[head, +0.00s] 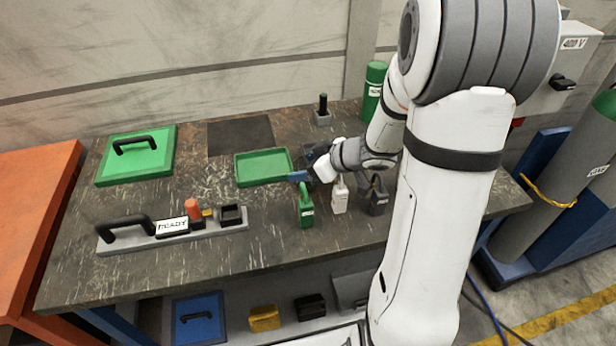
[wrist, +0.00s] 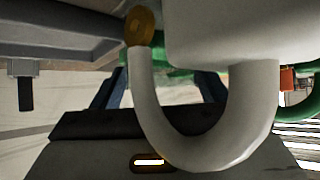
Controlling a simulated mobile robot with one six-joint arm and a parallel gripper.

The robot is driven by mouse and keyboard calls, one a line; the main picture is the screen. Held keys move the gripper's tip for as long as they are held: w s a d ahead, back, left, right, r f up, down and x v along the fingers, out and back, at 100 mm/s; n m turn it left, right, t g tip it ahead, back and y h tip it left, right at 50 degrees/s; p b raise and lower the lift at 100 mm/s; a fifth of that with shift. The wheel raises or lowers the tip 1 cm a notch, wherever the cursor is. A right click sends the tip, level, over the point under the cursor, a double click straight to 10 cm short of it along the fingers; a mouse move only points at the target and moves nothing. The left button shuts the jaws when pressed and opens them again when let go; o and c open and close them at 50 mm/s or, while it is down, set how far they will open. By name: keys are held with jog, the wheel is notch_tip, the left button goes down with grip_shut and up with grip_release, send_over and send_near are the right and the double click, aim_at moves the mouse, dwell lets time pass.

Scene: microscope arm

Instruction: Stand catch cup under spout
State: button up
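A green labelled container (head: 306,214), a white one (head: 340,200) and a dark grey one (head: 377,200) stand in a row on the bench, each with a raised hook-like part on top. I cannot tell which is the catch cup. My gripper (head: 298,177), with blue fingers, is at the top of the green container; contact is unclear. In the wrist view a white curved tube (wrist: 205,150) with a brass-coloured end crosses close in front, hiding the fingertips. A grey fixture (head: 175,238) carries an orange knob (head: 192,208), a small brass-coloured part (head: 208,212) and a dark open square holder (head: 231,215).
A green tray (head: 240,181) lies behind the containers. A green plate with a black handle (head: 136,157) and a dark mat (head: 240,136) lie further left and back. A green cylinder (head: 374,88) stands at the back.

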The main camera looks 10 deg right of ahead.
jog(key=c, duration=0.8)
